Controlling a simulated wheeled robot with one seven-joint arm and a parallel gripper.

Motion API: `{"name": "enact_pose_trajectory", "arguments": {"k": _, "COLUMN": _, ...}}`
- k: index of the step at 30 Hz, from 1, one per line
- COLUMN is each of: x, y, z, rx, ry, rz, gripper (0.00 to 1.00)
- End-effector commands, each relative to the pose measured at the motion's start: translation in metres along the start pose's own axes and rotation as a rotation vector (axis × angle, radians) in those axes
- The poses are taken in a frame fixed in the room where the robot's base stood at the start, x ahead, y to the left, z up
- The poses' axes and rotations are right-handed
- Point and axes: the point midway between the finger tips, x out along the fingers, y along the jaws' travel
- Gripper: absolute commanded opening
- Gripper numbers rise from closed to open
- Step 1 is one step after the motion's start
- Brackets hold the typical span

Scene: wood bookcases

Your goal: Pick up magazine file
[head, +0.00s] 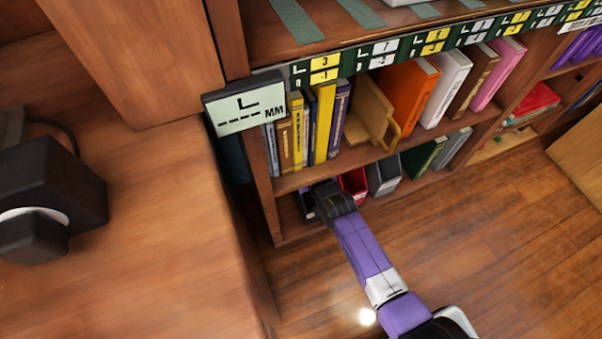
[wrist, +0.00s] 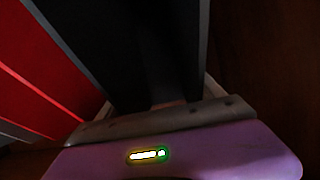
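My gripper (head: 325,192) reaches into the left end of the bottom shelf of the bookcase, and its fingers are hard to make out. A red magazine file (head: 354,182) stands just right of it, and a grey magazine file (head: 384,174) stands further right. A dark file-like object (head: 305,206) shows partly behind my gripper at the left. A tan wooden magazine file (head: 375,113) is on the shelf above. In the wrist view a red surface (wrist: 35,75) is at the left and a large black shape (wrist: 125,45) fills the middle, close to the camera. Whether my gripper holds it cannot be told.
Upright books (head: 322,122) fill the upper shelf, with an orange book (head: 405,98) further right. Green and grey books (head: 428,157) stand on the bottom shelf. A wooden counter (head: 130,220) with a black device (head: 50,205) is at the left. The wood floor (head: 500,250) is clear at the right.

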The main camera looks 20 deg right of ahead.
Motion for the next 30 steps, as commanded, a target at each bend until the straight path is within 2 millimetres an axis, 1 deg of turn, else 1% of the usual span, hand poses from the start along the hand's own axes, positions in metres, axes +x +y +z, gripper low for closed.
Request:
{"name": "enact_pose_trajectory", "arguments": {"k": 1, "x": 0.000, "y": 0.000, "z": 0.000, "rx": 0.000, "ry": 0.000, "rz": 0.000, "gripper": 0.41}}
{"name": "enact_pose_trajectory", "arguments": {"k": 5, "x": 0.000, "y": 0.000, "z": 0.000, "rx": 0.000, "ry": 0.000, "rz": 0.000, "gripper": 0.16}}
{"name": "enact_pose_trajectory", "arguments": {"k": 6, "x": 0.000, "y": 0.000, "z": 0.000, "rx": 0.000, "ry": 0.000, "rz": 0.000, "gripper": 0.08}}
{"name": "enact_pose_trajectory", "arguments": {"k": 7, "x": 0.000, "y": 0.000, "z": -0.001, "rx": 0.000, "ry": 0.003, "rz": 0.000, "gripper": 0.04}}
{"name": "enact_pose_trajectory", "arguments": {"k": 20, "x": 0.000, "y": 0.000, "z": -0.003, "rx": 0.000, "ry": 0.003, "rz": 0.000, "gripper": 0.04}}
{"name": "enact_pose_trajectory", "arguments": {"k": 30, "x": -0.002, "y": 0.000, "z": -0.015, "rx": 0.000, "ry": 0.004, "rz": 0.000, "gripper": 0.04}}
